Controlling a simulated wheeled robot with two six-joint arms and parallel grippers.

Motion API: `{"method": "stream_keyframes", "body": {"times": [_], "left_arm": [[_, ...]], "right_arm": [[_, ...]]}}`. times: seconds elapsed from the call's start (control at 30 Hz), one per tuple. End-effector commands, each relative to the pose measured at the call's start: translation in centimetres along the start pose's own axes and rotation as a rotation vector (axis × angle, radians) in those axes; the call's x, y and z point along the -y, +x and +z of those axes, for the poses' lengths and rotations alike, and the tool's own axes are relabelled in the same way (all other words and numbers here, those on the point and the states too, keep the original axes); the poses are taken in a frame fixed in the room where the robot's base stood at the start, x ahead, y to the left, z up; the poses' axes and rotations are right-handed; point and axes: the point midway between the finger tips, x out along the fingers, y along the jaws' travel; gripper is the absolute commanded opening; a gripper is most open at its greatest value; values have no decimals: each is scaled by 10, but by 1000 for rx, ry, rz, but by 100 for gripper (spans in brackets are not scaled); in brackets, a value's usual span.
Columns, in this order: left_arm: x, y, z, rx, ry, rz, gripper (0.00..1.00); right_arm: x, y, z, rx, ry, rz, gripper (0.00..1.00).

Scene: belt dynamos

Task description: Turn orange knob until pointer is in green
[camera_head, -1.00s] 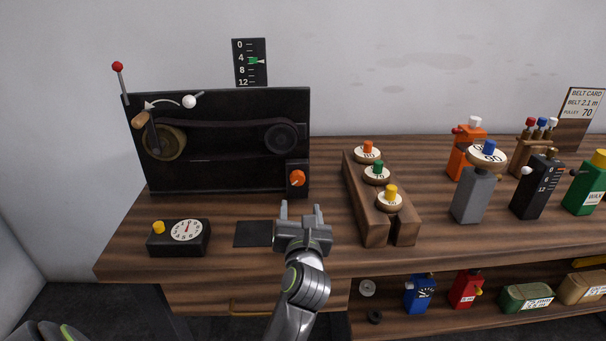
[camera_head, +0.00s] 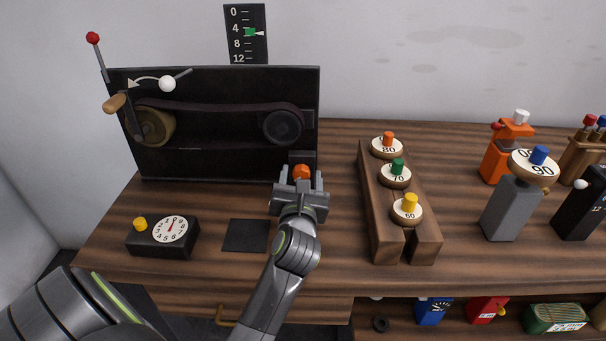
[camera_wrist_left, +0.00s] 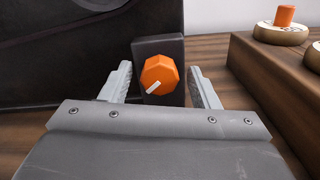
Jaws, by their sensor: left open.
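The orange knob (camera_head: 301,171) is on a small black block at the lower right of the black belt panel. The wrist view shows the knob (camera_wrist_left: 159,75) as faceted, with a white mark toward its lower left. My left gripper (camera_head: 298,179) is open in front of it. In the wrist view, its fingers (camera_wrist_left: 163,84) stand on either side of the knob with gaps between. The black scale (camera_head: 246,51) behind the panel has a green patch (camera_head: 250,32) near 4 to 6. The white pointer (camera_head: 260,33) is level with that patch. My right gripper is not in view.
A wooden rack (camera_head: 431,239) with numbered discs stands right of the knob. A black dial box (camera_head: 162,238) and a dark square mat (camera_head: 246,236) lie in front of the panel (camera_head: 215,172). A crank with a wooden handle (camera_head: 115,103) sticks out at the panel's left.

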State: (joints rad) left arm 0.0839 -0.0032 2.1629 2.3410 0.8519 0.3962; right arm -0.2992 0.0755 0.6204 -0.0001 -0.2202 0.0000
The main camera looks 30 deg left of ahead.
Motion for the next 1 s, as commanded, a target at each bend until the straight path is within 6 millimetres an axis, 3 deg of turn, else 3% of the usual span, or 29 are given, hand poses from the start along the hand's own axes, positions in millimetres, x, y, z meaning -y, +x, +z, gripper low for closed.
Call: {"method": "stream_keyframes", "body": {"times": [0.13, 0.47, 1.0], "left_arm": [[0, 0, 0, 0, 0, 0, 54], [0, 0, 0, 0, 0, 0, 11], [0, 0, 0, 0, 142, 0, 11]], "right_arm": [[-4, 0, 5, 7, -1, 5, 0], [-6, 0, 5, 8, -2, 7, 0], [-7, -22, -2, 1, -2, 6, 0]]}}
